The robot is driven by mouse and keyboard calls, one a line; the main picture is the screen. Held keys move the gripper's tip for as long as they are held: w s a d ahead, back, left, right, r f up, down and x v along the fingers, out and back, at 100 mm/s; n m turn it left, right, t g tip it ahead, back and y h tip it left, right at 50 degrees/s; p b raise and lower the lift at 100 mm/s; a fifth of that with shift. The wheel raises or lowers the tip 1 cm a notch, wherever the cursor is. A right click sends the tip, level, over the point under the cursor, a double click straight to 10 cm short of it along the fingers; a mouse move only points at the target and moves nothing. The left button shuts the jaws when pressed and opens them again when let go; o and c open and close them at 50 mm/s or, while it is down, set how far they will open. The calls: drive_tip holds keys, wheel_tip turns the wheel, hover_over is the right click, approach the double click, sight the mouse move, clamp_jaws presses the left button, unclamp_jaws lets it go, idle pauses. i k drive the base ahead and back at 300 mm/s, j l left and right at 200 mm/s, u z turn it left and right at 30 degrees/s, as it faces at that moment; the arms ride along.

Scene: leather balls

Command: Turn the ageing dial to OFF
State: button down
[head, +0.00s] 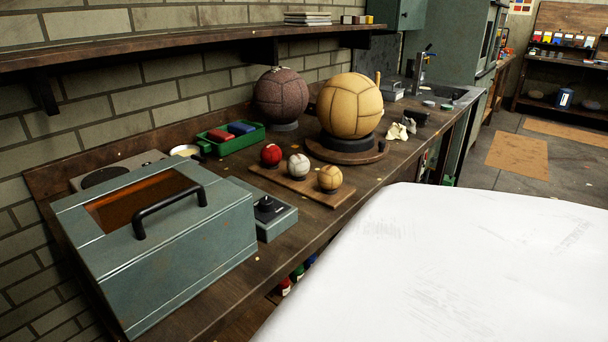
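A black dial (265,204) sits on top of a small grey control box (283,220) on the wooden workbench. The dial's markings are too small to read, so I cannot tell its setting. The control box stands against the right side of a large grey-green metal cabinet (178,265), which hides part of it. The cabinet has an orange window (140,203) and a black bar handle (170,212) on its lid, which is shut. My gripper is not in view.
Behind the dial, a board (302,188) bears three small balls. A large tan ball (350,105) and a dark brown ball (282,95) rest on stands farther back. A green tray (230,142) stands near the wall, below a wooden shelf (180,45).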

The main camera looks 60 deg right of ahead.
sight(266, 204)
drive_tip(key=z, duration=1.3)
